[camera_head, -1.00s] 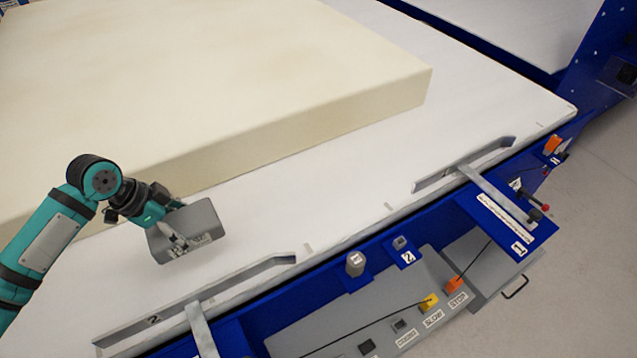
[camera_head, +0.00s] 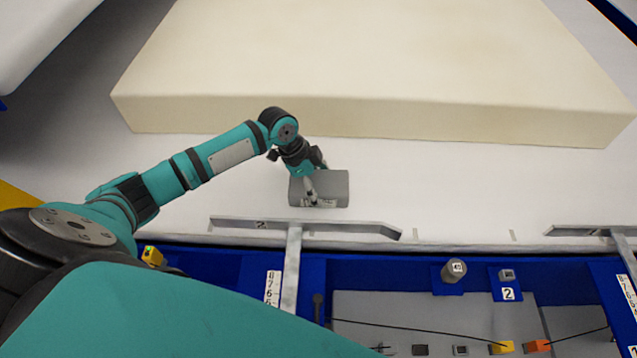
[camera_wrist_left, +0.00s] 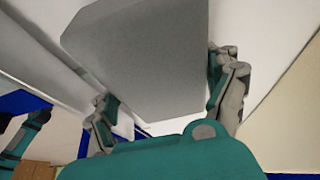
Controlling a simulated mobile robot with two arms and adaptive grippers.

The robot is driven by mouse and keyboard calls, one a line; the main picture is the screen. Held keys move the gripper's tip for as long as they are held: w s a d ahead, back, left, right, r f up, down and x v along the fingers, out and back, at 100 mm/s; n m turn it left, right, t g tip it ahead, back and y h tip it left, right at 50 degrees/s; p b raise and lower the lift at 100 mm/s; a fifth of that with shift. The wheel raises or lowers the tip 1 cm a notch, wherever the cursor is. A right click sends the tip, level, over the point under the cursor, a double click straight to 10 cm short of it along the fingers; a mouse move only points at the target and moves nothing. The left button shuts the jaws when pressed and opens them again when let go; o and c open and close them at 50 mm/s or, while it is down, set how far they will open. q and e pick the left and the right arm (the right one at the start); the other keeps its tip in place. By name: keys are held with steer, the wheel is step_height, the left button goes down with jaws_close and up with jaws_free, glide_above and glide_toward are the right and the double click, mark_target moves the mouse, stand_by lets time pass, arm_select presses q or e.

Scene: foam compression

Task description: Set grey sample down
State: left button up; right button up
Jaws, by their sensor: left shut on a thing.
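The grey sample (camera_head: 334,187) is a small grey block over the white table surface (camera_head: 470,185), between the cream foam slab and the metal guide rail marked 2. My left gripper (camera_head: 310,190) is shut on the grey sample. In the left wrist view the sample (camera_wrist_left: 140,55) fills the upper middle, with the fingers of my left gripper (camera_wrist_left: 165,100) on both sides of it. I cannot tell whether the sample touches the table. My right gripper is not in view.
A large cream foam slab (camera_head: 380,115) lies behind the sample. The rail (camera_head: 330,229) runs along the table's front edge, with a second rail (camera_head: 590,231) at right. A blue machine front with knobs and buttons is below. White surface right of the sample is clear.

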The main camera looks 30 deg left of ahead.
arm_select(q)
steer(key=shift+f, duration=0.2)
steer(key=o, duration=0.9)
steer(key=shift+c, duration=0.2)
steer(key=b+v, duration=0.1)
steer(key=v, duration=1.1)
steer(key=shift+r, duration=0.1)
